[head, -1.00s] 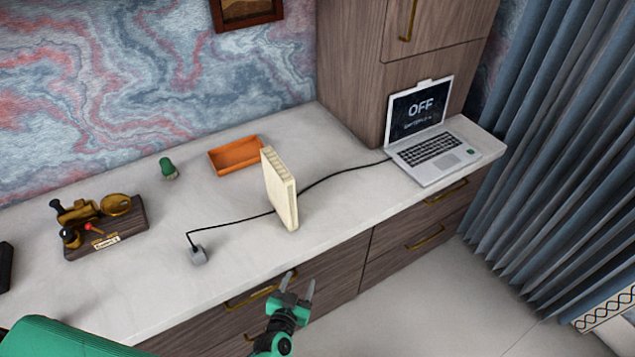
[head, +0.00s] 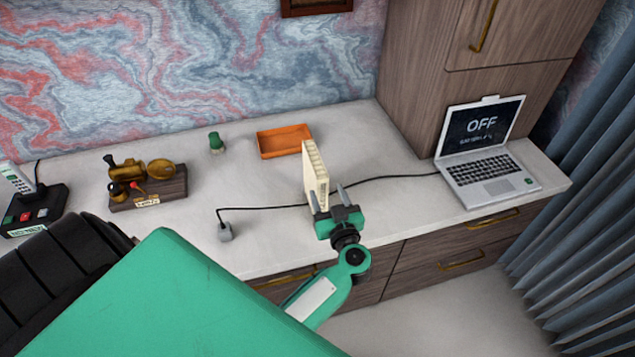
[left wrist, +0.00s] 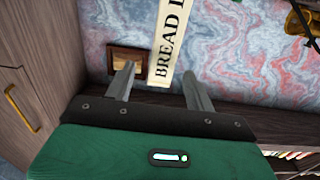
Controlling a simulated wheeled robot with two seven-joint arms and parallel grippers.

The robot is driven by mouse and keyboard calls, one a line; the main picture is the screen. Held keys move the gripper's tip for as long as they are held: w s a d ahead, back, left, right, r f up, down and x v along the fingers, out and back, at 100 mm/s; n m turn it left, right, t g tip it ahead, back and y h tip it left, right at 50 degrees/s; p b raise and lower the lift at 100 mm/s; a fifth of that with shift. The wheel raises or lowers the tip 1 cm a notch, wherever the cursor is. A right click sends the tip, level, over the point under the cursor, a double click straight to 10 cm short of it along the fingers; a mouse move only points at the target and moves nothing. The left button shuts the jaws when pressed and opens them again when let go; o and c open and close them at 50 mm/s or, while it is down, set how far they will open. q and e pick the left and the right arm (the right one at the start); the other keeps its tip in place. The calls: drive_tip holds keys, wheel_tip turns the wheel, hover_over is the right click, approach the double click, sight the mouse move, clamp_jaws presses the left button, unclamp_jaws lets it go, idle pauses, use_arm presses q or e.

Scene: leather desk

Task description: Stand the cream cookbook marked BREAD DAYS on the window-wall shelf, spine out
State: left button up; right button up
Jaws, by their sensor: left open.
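The cream cookbook (head: 316,178) stands upright on the desk, its narrow edge toward my gripper. In the left wrist view its spine (left wrist: 166,45) shows the letters BREAD and part of another letter. My left gripper (head: 327,196) is open at the near edge of the book. In the left wrist view its two fingers (left wrist: 160,88) point at the book, which lies between their lines. I cannot tell whether they touch it. My right gripper is not in view. I cannot make out the window-wall shelf for sure.
A black cable runs behind the book from the laptop (head: 487,168) to a small grey block (head: 225,232). An orange tray (head: 284,141), a green object (head: 216,142) and a wooden stand (head: 150,198) are on the desk (head: 270,240). A tall cabinet (head: 420,80) stands behind the laptop.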

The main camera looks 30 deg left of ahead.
sight(325, 186)
use_arm(q)
drive_tip(key=x, duration=0.3)
drive_tip(key=shift+w+a, duration=0.2)
drive_tip(key=shift+w, duration=0.1)
drive_tip(key=p+x, duration=0.1)
drive_tip(key=x, duration=0.1)
drive_tip(key=p+x, duration=0.1)
drive_tip(key=x, duration=0.1)
drive_tip(key=shift+a+r, duration=0.25)
drive_tip(key=shift+a, duration=0.15)
drive_tip(key=shift+w+a+f, duration=0.1)
drive_tip(key=shift+w+a, duration=0.2)
drive_tip(key=shift+d, duration=0.1)
drive_tip(key=shift+c, duration=0.2)
clamp_jaws()
